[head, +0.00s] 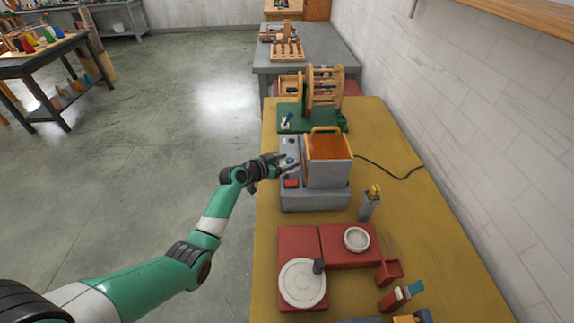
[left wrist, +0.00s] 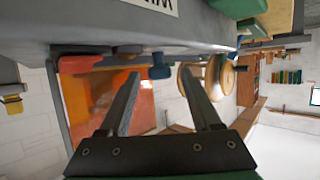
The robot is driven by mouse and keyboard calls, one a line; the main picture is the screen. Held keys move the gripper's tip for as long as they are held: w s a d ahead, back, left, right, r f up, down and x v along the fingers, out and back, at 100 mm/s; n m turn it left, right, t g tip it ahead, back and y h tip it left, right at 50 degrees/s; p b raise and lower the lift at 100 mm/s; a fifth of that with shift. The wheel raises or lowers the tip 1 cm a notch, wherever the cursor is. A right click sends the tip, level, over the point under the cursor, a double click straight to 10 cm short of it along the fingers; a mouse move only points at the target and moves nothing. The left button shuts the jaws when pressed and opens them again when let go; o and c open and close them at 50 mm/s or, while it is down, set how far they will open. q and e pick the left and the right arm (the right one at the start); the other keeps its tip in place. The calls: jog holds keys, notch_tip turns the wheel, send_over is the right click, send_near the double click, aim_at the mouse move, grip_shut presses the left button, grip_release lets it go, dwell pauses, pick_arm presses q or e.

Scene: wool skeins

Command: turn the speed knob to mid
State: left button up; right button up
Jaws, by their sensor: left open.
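The grey machine (head: 315,197) stands on the yellow bench, with a control panel along its left side. The panel carries a red button (head: 291,183) and small blue-teal knobs, one of them the far knob (head: 290,141). I cannot read which is the speed knob. My left gripper (head: 291,164) is at the panel, open and empty, and partly covers it. In the left wrist view, a blue knob (left wrist: 160,71) appears between the open fingertips of the gripper (left wrist: 161,78); contact cannot be told. The red button (left wrist: 78,64) is left of it. My right gripper is not in view.
An orange-lined hopper (head: 328,160) rises right beside the panel. A wooden wheel device (head: 324,88) on a green base stands behind. A grey post (head: 368,207) and red blocks (head: 350,250) with round dishes stand in front. A cable (head: 397,177) runs right.

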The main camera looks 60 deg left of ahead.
pick_arm(q)
jog(key=shift+w, duration=0.1)
grip_shut()
dwell(0.3)
